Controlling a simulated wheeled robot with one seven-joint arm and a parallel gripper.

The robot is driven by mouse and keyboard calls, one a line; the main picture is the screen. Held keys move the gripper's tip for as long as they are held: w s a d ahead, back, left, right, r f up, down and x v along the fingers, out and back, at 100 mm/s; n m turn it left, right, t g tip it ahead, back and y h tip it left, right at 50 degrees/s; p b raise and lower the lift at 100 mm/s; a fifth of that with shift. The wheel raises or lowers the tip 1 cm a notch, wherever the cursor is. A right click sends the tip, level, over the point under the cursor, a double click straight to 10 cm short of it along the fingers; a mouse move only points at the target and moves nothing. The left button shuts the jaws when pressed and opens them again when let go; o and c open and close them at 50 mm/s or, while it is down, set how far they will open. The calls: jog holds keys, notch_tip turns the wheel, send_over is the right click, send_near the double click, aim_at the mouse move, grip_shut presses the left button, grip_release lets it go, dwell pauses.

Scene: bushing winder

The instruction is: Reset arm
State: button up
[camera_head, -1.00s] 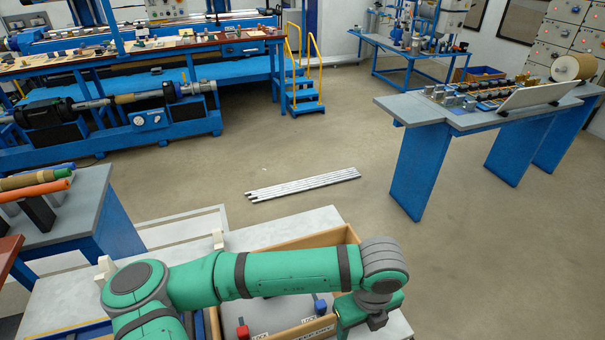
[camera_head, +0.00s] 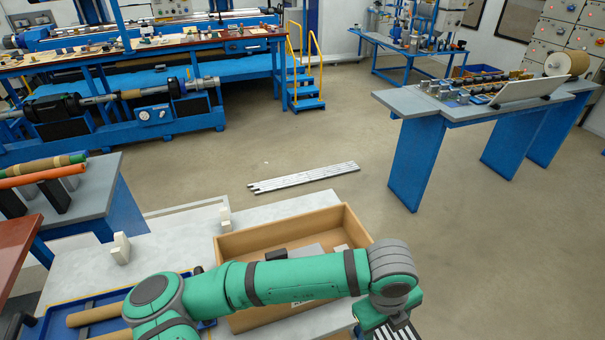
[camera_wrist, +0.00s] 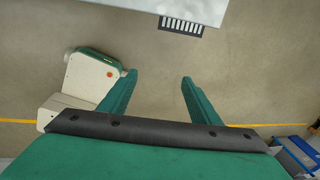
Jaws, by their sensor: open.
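My green arm stretches across the lower part of the head view, over the near side of the work table (camera_head: 190,228). Its end is at the lower right of that view, beside the table's right edge; the fingertips are cut off or hidden there. In the wrist view my gripper (camera_wrist: 157,82) is open. Its two green fingers stand apart with nothing between them, above bare floor.
A cardboard-coloured box (camera_head: 228,243) and a blue tray (camera_head: 186,275) with brown rolls sit on the work table. A grey bench (camera_head: 420,103) with parts stands at the right. Metal bars (camera_head: 305,178) lie on clear floor.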

jog(key=d+r+n+h, duration=0.2)
jog(key=d+r+h, duration=0.3)
jog(key=d, duration=0.4)
jog(key=d+r+n+h, duration=0.2)
jog(key=d+r+h, duration=0.25)
jog(key=d, duration=0.55)
jog(key=w+r+n+t+h, duration=0.55)
jog(key=r+n+t, duration=0.25)
jog(key=r+n, duration=0.2)
jog(key=w+a+f+n+t+y, duration=0.2)
jog(key=a+f+n+t+y, duration=0.3)
jog(key=a+f+n+t, duration=0.45)
jog(key=s+a+f+n+y, duration=0.65)
jog(key=a+f+n, duration=0.2)
jog(key=a, duration=0.25)
jog(key=s+a+f+g+y, duration=0.1)
jog(key=s+a+f, duration=0.3)
jog(key=s+a, duration=0.4)
jog(key=s+a+f+g+y, duration=0.1)
jog(key=s+a+f+y, duration=0.3)
jog(key=s+a, duration=0.4)
jog(key=s, duration=0.5)
jog(key=shift+s+a+f, duration=0.2)
jog(key=shift+a+f, duration=0.1)
jog(key=shift+y, duration=0.25)
